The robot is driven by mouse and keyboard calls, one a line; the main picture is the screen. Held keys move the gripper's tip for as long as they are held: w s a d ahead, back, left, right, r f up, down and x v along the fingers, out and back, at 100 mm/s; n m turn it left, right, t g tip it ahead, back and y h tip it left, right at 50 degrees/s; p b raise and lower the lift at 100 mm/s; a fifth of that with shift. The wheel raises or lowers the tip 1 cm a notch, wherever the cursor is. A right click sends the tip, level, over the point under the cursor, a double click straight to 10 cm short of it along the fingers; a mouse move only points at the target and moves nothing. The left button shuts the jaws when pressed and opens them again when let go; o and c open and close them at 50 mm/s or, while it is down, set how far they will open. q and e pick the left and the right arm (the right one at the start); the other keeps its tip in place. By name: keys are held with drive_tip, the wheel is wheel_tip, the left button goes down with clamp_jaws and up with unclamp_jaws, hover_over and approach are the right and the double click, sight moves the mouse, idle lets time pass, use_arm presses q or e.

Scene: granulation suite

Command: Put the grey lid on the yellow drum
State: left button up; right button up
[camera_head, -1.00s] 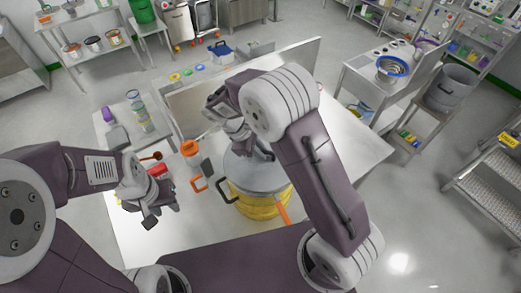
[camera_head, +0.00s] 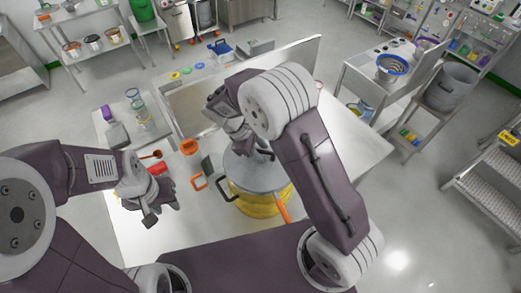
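The yellow drum (camera_head: 262,209) stands on the table in the middle of the head view. The grey lid (camera_head: 252,176) lies over its top, looking about level; I cannot tell whether it is fully seated. My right gripper (camera_head: 256,152) points down at the lid's middle. My wrist and forearm hide the lid's far side and the grip, so I cannot tell whether the fingers hold it. My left gripper (camera_head: 160,212) is over the table to the left of the drum, with its fingers apart and nothing between them.
An orange-topped container (camera_head: 189,147) and a grey cup with an orange handle (camera_head: 209,171) stand left of the drum. A red item (camera_head: 158,169) lies near my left gripper. Clear jars (camera_head: 142,113) stand at the back left. The table's right part is clear.

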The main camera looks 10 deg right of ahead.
drive_tip(key=shift+a+r, duration=0.15)
drive_tip(key=b+v, duration=0.2)
drive_tip(key=v, duration=0.6)
drive_tip(key=shift+r, duration=0.3)
drive_tip(key=shift+a, duration=0.1)
